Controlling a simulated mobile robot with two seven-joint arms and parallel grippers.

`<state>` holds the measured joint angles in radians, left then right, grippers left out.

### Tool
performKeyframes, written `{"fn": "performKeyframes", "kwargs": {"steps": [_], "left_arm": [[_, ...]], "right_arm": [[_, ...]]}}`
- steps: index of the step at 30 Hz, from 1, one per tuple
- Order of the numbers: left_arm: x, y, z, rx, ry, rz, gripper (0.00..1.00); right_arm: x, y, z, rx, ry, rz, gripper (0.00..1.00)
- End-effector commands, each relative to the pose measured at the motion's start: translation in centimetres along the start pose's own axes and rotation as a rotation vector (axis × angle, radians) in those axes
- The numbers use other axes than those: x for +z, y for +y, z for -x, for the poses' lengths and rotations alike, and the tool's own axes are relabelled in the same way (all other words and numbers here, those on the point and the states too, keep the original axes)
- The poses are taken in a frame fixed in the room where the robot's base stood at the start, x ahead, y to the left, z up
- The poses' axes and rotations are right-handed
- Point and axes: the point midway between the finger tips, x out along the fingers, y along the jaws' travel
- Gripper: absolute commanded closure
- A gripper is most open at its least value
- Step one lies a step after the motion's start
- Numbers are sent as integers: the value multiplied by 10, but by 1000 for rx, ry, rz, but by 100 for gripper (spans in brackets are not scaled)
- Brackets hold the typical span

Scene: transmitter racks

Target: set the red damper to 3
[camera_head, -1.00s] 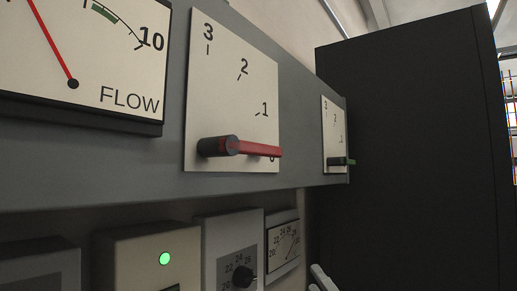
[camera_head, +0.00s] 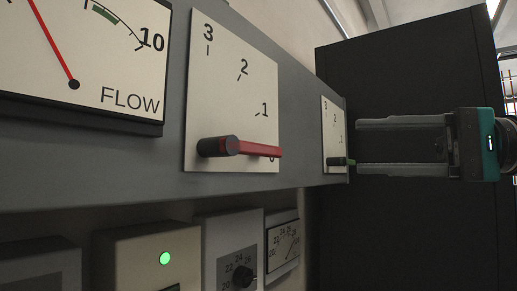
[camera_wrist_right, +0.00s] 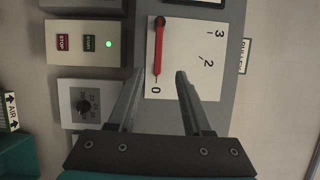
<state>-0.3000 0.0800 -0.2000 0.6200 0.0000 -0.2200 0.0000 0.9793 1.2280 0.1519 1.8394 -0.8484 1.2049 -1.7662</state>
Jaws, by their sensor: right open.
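The red damper lever (camera_head: 258,148) sits on a white scale plate (camera_head: 225,95) marked from 0 to 3. It points right, at the 0 mark. In the right wrist view the red lever (camera_wrist_right: 158,45) shows with its free end toward the 0. My right gripper (camera_head: 360,146) is open and empty, to the right of the red lever and apart from it. In the right wrist view its fingertips (camera_wrist_right: 160,73) appear on either side of the lever's free end. My left gripper is not in view.
A FLOW gauge (camera_head: 85,60) is at left. Below are a green lamp (camera_head: 165,258) and a dial (camera_head: 242,277). A dark cabinet (camera_head: 415,75) stands behind.

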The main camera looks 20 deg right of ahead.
Motion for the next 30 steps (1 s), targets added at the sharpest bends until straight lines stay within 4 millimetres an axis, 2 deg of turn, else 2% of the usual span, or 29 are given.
{"fn": "performKeyframes", "kwargs": {"steps": [5,21,30], "left_arm": [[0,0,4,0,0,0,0],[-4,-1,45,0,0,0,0],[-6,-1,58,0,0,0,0]], "right_arm": [[1,0,-6,22,9,28,50],[1,-1,-106,17,3,24,50],[0,1,-143,16,6,24,50]]}}
